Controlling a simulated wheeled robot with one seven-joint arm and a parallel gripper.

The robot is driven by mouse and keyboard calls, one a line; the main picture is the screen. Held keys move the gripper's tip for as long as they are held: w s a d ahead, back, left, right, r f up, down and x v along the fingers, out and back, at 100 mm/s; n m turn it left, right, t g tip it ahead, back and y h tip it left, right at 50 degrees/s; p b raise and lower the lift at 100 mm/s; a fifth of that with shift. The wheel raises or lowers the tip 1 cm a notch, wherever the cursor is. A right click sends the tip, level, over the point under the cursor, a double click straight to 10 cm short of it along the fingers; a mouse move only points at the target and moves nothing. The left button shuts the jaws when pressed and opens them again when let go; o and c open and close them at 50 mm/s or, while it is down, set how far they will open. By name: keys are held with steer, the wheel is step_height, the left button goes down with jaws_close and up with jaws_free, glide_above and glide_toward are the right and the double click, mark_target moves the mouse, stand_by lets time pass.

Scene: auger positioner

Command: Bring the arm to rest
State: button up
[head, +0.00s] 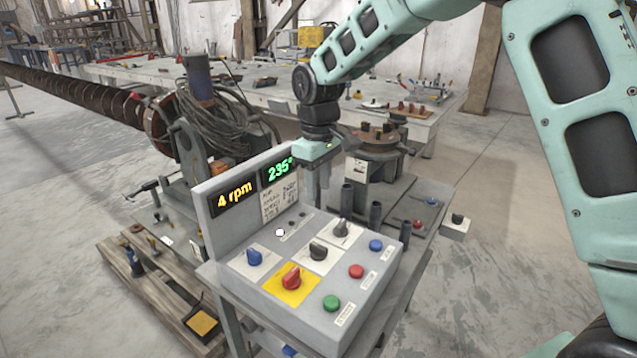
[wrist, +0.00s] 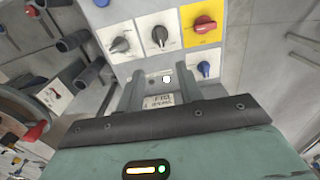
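My arm reaches in from the upper right of the head view. My gripper (head: 317,188) hangs pointing down behind the control box (head: 372,292), near the right edge of its display panel. In the wrist view my gripper (wrist: 165,84) shows two grey fingers standing apart, with nothing held between them. The control box (wrist: 140,68) lies beyond the fingertips; whether they touch it I cannot tell. The display panel (head: 228,220) reads 4 rpm and 235°. A red knob (head: 291,279) on a yellow plate, a blue knob (head: 254,258) and two dark knobs sit on the box.
Blue, red and green buttons (head: 331,303) line the box's right side. Upright dark tubes (head: 347,195) and a round fixture (head: 376,142) stand close to my gripper. A long auger (head: 80,86) lies at the left. Open floor (head: 480,200) shows right of the stand.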

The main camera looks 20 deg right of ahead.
steer(key=shift+r, duration=0.3)
steer(key=s+a+r, duration=0.1)
steer(key=s+a, duration=0.3)
steer(key=s, duration=0.4)
steer(key=s+a+r, duration=0.1)
steer(key=s+a, duration=0.3)
steer(key=s, duration=0.4)
steer(key=s+d+f, duration=0.1)
steer(key=s+f, duration=0.1)
steer(key=s, duration=1.5)
steer(key=shift+s+d+n+y, duration=0.3)
steer(key=shift+s+d, duration=0.1)
